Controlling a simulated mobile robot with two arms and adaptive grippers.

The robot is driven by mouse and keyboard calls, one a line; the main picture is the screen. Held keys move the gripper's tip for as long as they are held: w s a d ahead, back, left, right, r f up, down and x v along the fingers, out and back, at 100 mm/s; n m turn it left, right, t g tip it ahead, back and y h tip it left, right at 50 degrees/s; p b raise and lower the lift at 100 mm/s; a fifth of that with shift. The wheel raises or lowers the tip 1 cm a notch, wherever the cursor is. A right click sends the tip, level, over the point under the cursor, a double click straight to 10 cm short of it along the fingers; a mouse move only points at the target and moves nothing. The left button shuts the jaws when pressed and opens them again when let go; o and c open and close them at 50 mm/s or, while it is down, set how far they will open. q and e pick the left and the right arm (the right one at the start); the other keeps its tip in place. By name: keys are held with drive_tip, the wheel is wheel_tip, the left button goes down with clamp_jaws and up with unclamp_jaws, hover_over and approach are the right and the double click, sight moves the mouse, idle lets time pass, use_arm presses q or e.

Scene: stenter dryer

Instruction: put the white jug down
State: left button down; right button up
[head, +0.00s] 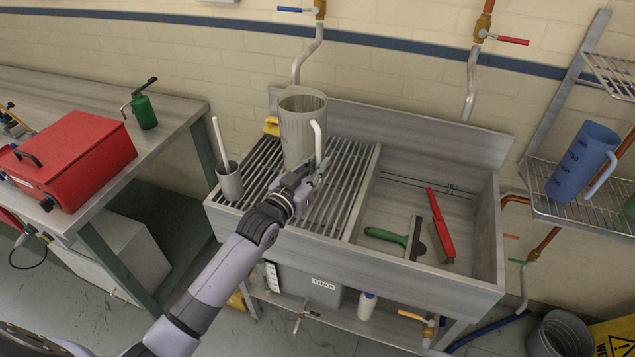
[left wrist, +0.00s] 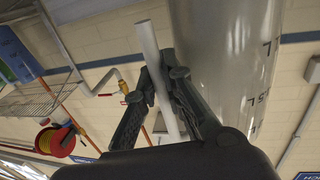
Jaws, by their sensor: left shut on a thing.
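The white jug (head: 301,133), pale grey-white with a white handle (head: 318,140), stands upright over the slatted drainboard (head: 348,190) left of the sink basin. My left gripper (head: 312,178) is shut on its handle, in front of the jug's lower part. In the left wrist view the white handle (left wrist: 158,75) passes between the two dark fingers (left wrist: 160,103), and the clear-grey jug wall (left wrist: 225,55) with dark marks is beside them. The gripper hides part of the jug's base, so I cannot tell whether it touches the slats. My right gripper is not in view.
A grey beaker (head: 230,184) with a white rod stands at the drainboard's left edge. The basin (head: 398,195) holds a red brush (head: 440,225) and a green-handled squeegee (head: 390,237). A blue jug (head: 580,160) is on the right rack.

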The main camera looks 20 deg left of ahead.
sight(318, 186)
use_arm(q)
wheel_tip(318, 186, down, 3)
drive_tip(key=shift+r, duration=0.1)
wheel_tip(318, 186, down, 4)
drive_tip(key=shift+r, duration=0.1)
drive_tip(key=shift+f, duration=0.35)
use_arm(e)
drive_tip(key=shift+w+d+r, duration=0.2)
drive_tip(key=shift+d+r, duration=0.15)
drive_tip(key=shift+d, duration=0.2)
use_arm(q)
drive_tip(key=shift+f, duration=0.1)
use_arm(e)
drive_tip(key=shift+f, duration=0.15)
use_arm(q)
drive_tip(key=c, duration=1.7)
unclamp_jaws()
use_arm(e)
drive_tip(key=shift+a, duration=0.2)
